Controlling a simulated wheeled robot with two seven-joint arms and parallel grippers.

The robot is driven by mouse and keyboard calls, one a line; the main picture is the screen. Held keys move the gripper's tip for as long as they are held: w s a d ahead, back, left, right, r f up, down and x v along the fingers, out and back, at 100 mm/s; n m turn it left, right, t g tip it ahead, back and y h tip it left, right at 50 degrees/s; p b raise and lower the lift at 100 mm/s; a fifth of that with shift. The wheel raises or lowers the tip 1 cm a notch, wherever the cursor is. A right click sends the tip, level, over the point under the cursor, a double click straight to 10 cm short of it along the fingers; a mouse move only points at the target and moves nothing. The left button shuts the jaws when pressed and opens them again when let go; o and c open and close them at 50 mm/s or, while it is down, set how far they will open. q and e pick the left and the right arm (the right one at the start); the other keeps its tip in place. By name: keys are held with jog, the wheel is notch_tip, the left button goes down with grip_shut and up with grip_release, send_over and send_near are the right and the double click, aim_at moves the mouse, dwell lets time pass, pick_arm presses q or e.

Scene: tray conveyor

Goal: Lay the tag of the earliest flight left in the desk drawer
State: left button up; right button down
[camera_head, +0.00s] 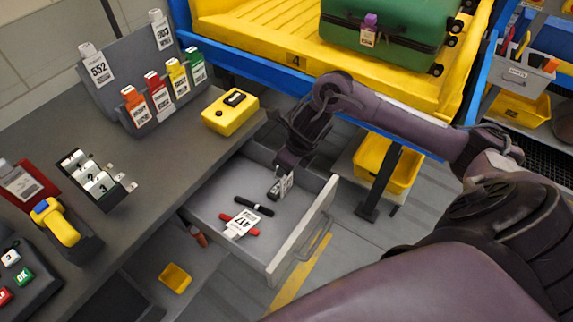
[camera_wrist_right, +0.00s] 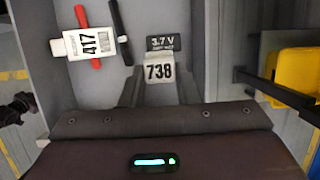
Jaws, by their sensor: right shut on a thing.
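My right gripper (camera_head: 284,187) reaches down inside the open grey desk drawer (camera_head: 222,181). It is shut on a white tag numbered 738 (camera_wrist_right: 159,72), which stands between the fingers near the drawer floor. Whether the tag touches the floor cannot be told. Another tag, numbered 417 (camera_head: 240,223), lies across a red pen (camera_head: 226,229) in the drawer; this tag also shows in the right wrist view (camera_wrist_right: 88,42). Tags 552 (camera_head: 98,70) and 903 (camera_head: 161,33) are on the grey rack on the desk. My left gripper is not in view.
A black pen (camera_head: 254,206) and a small dark item marked 3.7 V (camera_wrist_right: 174,43) lie in the drawer. The desk holds coloured tags, a yellow box (camera_head: 230,111) and a yellow-handled tool (camera_head: 60,227). A green suitcase (camera_head: 385,42) sits on the yellow conveyor tray (camera_head: 290,25).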

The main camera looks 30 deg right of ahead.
aim_at(283, 178)
notch_tip(283, 178, down, 4)
dwell(0.4)
jog(key=shift+f+b, duration=0.2)
jog(key=shift+b, duration=0.1)
jog(key=c, duration=1.1)
grip_release()
jog(key=shift+r, duration=0.2)
